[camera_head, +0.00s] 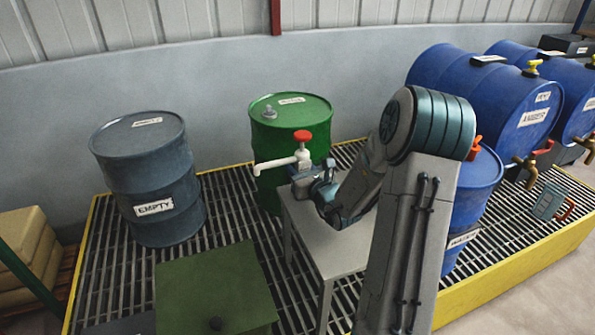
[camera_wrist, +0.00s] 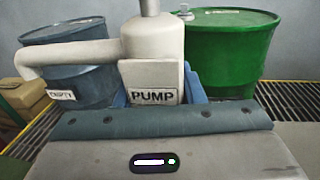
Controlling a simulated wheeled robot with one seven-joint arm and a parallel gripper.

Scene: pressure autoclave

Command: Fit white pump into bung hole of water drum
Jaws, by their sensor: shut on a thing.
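The white pump (camera_head: 302,158), with a red knob on top and a spout bent down to the left, is upright in my gripper (camera_head: 308,178). In the wrist view the pump (camera_wrist: 150,55) shows its PUMP label, with the blue fingers of my gripper (camera_wrist: 155,92) on both sides of its block. The pump is above the grey table's left end, in front of the green drum. The upright blue drum (camera_head: 470,205) at the right has a partly hidden label that seems to read WATER. My arm hides much of its top, and I cannot see its bung hole.
The green drum (camera_head: 318,140) stands behind the pump and the grey EMPTY drum (camera_head: 152,185) at left. A grey table (camera_head: 338,250) and a green box (camera_head: 215,285) stand in front. Blue drums with taps (camera_head: 470,85) lie at the right. A yellow edge (camera_head: 520,275) bounds the grating.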

